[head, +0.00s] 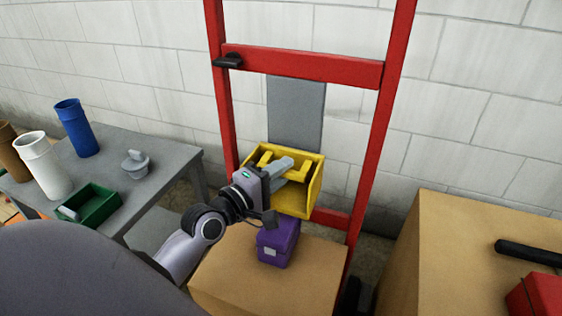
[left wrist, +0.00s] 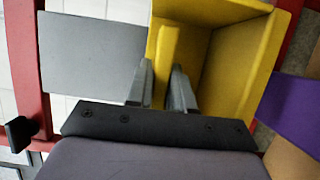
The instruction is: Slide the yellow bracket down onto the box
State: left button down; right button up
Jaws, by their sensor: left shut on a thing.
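The yellow bracket (head: 314,187) is an open-fronted, box-like piece in front of a grey upright plate (head: 296,112) between red posts. It also fills much of the left wrist view (left wrist: 238,62). My left gripper (head: 287,172) reaches into it and is shut on a yellow bar of the bracket, which shows between the fingers in the left wrist view (left wrist: 165,62). A purple box (head: 278,243) with a pale label sits below the bracket on a cardboard box (head: 235,268). The bracket's lower edge is close above the purple box; contact cannot be told. My right gripper is not in view.
The red frame (head: 300,67) carries a black latch-like piece (head: 228,61) at its left post. A grey table (head: 155,152) at left holds a green bin (head: 92,207), blue and white cylinders and a grey lidded piece. A large cardboard box (head: 450,230) stands right.

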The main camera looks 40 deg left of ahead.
aim_at(280, 200)
pick_arm(q)
notch_tip(280, 200, down, 8)
jog(key=b, duration=0.3)
jog(key=shift+r, duration=0.25)
jog(key=shift+f, duration=0.35)
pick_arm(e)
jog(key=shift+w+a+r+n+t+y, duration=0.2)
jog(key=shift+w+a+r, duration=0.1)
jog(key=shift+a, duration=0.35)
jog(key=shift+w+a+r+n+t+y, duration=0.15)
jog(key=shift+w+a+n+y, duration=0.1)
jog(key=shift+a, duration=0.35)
pick_arm(q)
jog(key=c, duration=1.1)
grip_release()
jog(key=shift+f, duration=0.1)
jog(key=shift+s+r, duration=0.2)
jog(key=shift+s+a, duration=0.2)
jog(key=shift+s, duration=0.9)
jog(key=shift+s+a, duration=0.15)
jog(key=shift+s, duration=1)
jog(key=shift+s+a, duration=0.2)
jog(key=shift+s, duration=0.9)
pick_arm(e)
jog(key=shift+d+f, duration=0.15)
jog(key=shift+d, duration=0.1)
